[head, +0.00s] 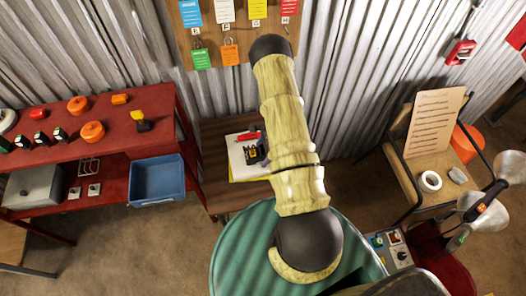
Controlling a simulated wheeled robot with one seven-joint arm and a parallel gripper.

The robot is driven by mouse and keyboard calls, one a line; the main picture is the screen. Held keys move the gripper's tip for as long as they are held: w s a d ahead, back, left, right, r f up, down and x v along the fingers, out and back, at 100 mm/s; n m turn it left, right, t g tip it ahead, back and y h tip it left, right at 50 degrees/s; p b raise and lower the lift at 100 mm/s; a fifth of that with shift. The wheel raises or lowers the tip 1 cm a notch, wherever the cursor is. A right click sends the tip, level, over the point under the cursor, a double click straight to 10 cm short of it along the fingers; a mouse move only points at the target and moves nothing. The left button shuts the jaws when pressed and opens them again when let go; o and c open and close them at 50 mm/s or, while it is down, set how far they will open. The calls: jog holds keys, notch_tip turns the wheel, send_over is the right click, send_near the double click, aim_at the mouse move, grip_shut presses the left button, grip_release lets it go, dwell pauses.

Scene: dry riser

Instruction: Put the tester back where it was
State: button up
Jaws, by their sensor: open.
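A small black-and-yellow device (255,151), which may be the tester, lies on a white and yellow sheet (236,160) on the dark wooden table. A red item lies at its upper edge. Another small yellow-and-black object (142,121) stands on the red bench, and I cannot tell which of the two is the tester. My arm rises in the middle of the head view and bends at a dark joint near the hanging board. My gripper does not show clearly; the arm hides what is behind it.
The red bench (60,124) at left holds orange and green items, with a blue bin (157,180) below. A board with tags and padlocks (228,58) hangs above. A green round surface (240,240) is in front.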

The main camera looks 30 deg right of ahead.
jog(key=shift+r, duration=0.1)
jog(key=b+v, duration=0.1)
jog(key=v, duration=1.1)
jog(key=shift+b, duration=0.35)
jog(key=s+a+r+n+h, duration=0.1)
jog(key=s+a+r+n, duration=0.3)
jog(key=r+n, duration=0.3)
jog(key=s+a+r+n+t+h, duration=0.1)
jog(key=s+a+r+n, duration=0.2)
jog(key=a+r+n, duration=0.4)
jog(key=s+a+r+n+h, duration=0.2)
jog(key=s+a+r+n, duration=0.2)
jog(key=r, duration=0.5)
jog(key=a+n, duration=0.2)
jog(key=n, duration=0.1)
jog(key=shift+s, duration=0.3)
